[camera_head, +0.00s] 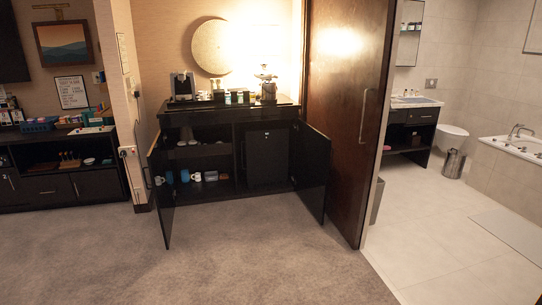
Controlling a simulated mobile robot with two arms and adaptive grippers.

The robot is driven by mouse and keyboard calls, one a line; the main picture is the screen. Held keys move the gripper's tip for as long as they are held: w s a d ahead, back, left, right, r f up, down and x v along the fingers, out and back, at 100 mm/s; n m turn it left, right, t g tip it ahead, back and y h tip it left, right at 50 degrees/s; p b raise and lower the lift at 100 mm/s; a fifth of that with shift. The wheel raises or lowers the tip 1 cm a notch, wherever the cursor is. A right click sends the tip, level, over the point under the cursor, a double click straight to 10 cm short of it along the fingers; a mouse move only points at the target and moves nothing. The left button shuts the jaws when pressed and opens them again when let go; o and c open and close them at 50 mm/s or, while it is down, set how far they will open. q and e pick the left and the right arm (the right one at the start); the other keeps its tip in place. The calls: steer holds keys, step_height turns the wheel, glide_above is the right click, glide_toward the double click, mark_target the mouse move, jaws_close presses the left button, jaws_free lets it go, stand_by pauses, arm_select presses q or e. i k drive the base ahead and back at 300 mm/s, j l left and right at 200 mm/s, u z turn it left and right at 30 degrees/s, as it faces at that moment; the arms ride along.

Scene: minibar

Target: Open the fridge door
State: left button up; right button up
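A black minibar cabinet (222,115) stands against the back wall with both of its doors swung open. The left cabinet door (161,190) and the right cabinet door (311,170) stick out toward me. In the right half of the cabinet is a dark box-like unit with a flat, shut front, which looks like the fridge (267,158). A small light mark shows near its top. I cannot make out a handle on it. Neither of my grippers is in view.
Shelves in the cabinet's left half hold mugs (196,177). A coffee machine (183,86) stands on top. A tall brown door (345,110) stands close to the right cabinet door. The carpet (240,260) in front is clear. A tiled bathroom lies at right.

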mark_target(266, 150)
steer(key=i+z, duration=0.1)
steer(key=i, duration=2.1)
steer(key=i+u, duration=0.15)
steer(key=i, duration=0.35)
steer(key=i+l+u, duration=0.1)
steer(key=i, duration=0.35)
steer(key=i+l+u, duration=0.15)
steer(key=i, duration=0.35)
steer(key=i+l+u, duration=0.15)
steer(key=i, duration=0.3)
steer(key=l, duration=0.1)
